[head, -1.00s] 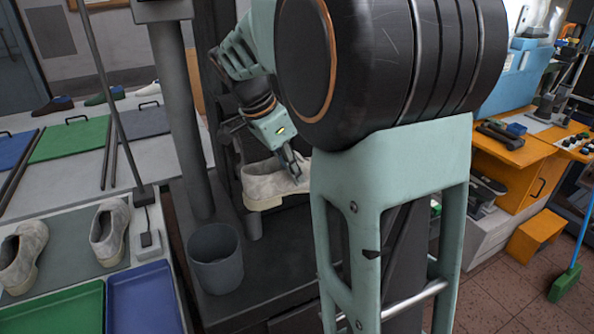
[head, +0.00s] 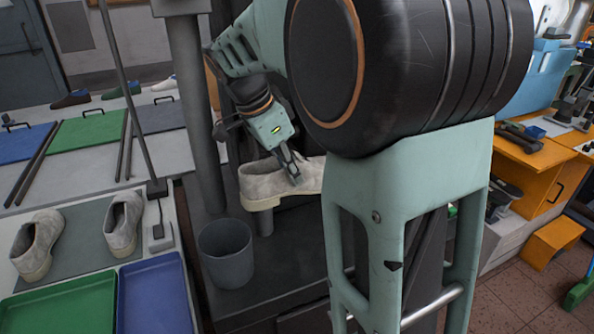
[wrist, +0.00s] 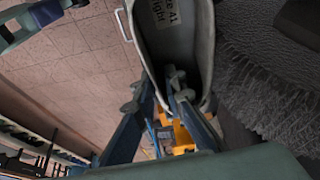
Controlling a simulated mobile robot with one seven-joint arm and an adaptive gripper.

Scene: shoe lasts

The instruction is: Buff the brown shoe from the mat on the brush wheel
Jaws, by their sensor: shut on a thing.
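My gripper (head: 290,170) is shut on a pale grey-beige shoe (head: 258,184), holding it raised in front of the dark machine post. In the wrist view the fingertips (wrist: 166,85) pinch the rim of the shoe (wrist: 206,50), and a label reading partly "41" and "ight" shows inside. The grey bristles of the brush wheel (wrist: 262,92) are close on the right there; I cannot tell whether they touch the shoe. The wheel is not clear in the head view. Two similar greyish shoes (head: 36,243) (head: 122,222) stand on the dark mat (head: 84,243).
A grey bin (head: 226,256) stands below the held shoe. A green tray (head: 60,310) and a blue tray (head: 155,295) lie at the lower left. A dark brown shoe (head: 70,98) sits at the back left. My arm blocks the middle right.

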